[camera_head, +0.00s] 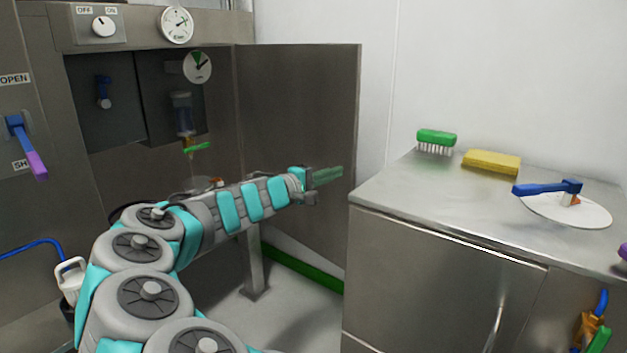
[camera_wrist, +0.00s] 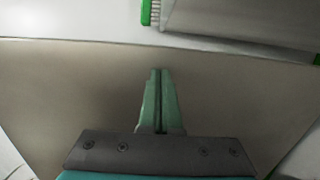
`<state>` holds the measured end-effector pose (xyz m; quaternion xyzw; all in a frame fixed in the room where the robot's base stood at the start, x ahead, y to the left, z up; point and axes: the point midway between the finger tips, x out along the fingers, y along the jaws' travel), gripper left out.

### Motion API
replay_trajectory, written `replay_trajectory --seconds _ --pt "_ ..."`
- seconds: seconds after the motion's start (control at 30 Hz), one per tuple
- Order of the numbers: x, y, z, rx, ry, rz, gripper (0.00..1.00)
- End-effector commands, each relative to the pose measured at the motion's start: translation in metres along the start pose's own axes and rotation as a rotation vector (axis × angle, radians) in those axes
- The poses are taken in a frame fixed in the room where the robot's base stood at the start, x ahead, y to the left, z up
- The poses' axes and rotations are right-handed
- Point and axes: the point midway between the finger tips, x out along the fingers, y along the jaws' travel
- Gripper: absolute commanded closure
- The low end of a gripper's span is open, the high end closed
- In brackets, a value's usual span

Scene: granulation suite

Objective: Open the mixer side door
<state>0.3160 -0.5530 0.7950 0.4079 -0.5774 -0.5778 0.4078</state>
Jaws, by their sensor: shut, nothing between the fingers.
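The mixer (camera_head: 150,25) is a steel cabinet at the left with its front bay showing. Its side door (camera_head: 298,100) is a flat steel panel standing swung out to the right of the bay, with its free edge near the counter. My gripper (camera_head: 338,174) is shut and empty, with green fingers pointing right in front of the door panel near its free edge. In the wrist view the door panel (camera_wrist: 70,90) spreads behind the closed fingers (camera_wrist: 158,75). I cannot tell whether the fingertips touch it. My arm hides the lower part of the bay.
A steel counter (camera_head: 400,195) at the right carries a green brush (camera_head: 436,138), a yellow sponge (camera_head: 491,162) and a white disc with a blue handle (camera_head: 546,188). A blue and purple lever (camera_head: 26,145) is at the far left. A green strip (camera_head: 300,268) runs along the wall base.

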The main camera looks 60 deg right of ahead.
Motion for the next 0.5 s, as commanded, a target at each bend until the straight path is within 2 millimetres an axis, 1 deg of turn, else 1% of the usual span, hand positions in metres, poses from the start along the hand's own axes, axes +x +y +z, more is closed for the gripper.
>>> replay_trajectory --seconds 0.03,0.2,0.33,0.5 --pt "0.009 0.0 0.001 0.0 -0.004 0.001 1.0" --pt "0.027 0.001 -0.001 0.001 -0.001 0.001 1.0" --pt "0.036 0.001 -0.001 0.001 -0.001 0.001 1.0" --pt "0.041 0.0 -0.002 0.0 -0.001 0.0 1.0"
